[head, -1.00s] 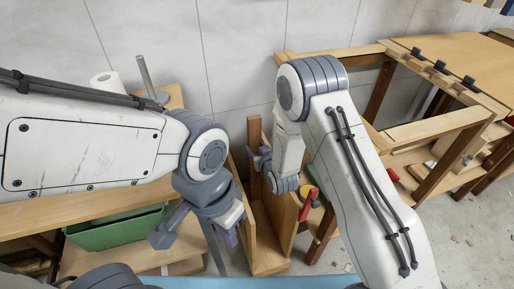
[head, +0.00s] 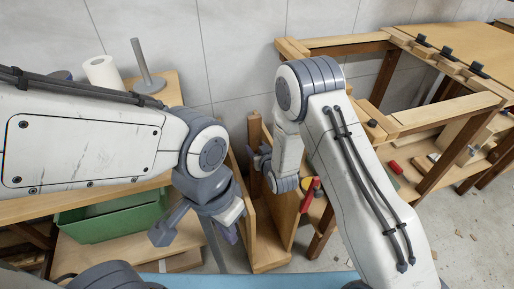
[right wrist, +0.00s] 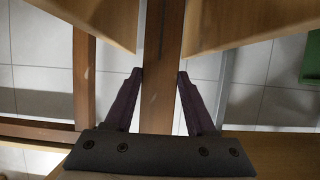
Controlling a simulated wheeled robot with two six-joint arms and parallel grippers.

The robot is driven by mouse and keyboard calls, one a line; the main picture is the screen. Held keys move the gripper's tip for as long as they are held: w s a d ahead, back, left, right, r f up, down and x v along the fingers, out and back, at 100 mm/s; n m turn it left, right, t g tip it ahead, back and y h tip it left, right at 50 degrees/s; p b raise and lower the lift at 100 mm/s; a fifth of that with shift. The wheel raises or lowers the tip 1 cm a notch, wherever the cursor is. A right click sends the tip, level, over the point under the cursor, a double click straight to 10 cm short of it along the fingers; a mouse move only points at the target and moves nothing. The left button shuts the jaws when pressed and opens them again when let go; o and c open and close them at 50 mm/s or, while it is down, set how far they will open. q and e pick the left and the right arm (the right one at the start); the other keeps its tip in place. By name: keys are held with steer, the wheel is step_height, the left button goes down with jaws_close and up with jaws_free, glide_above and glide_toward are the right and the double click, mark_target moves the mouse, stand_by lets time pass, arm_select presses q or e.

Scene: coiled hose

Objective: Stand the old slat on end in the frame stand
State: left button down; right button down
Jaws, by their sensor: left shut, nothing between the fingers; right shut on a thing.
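The old slat is a narrow brown wooden bar (right wrist: 161,60) running between the fingers of my right gripper (right wrist: 160,75) in the right wrist view. My right gripper is shut on it. In the head view the slat's upper part (head: 254,128) rises upright beside my right gripper (head: 262,160). The frame stand (head: 270,255), light wood with two side panels, is below; in the wrist view its panels (right wrist: 240,25) flank the slat. Whether the slat's lower end touches the stand's base is hidden. My left gripper (head: 230,228) is shut and empty, left of the stand.
A green bin (head: 115,220) sits on the shelf below the left workbench, which carries a paper roll (head: 101,72) and a grey post holder (head: 146,68). A wooden bench frame (head: 445,112) stands at right. A red and yellow object (head: 310,193) is close to the stand's right side.

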steer(key=shift+c, duration=0.7)
jaws_free()
steer(key=shift+s, duration=0.1)
steer(key=p+v, duration=0.1)
steer(key=v, duration=0.9)
steer(key=shift+s+r, duration=0.1)
steer(key=shift+r, duration=0.05)
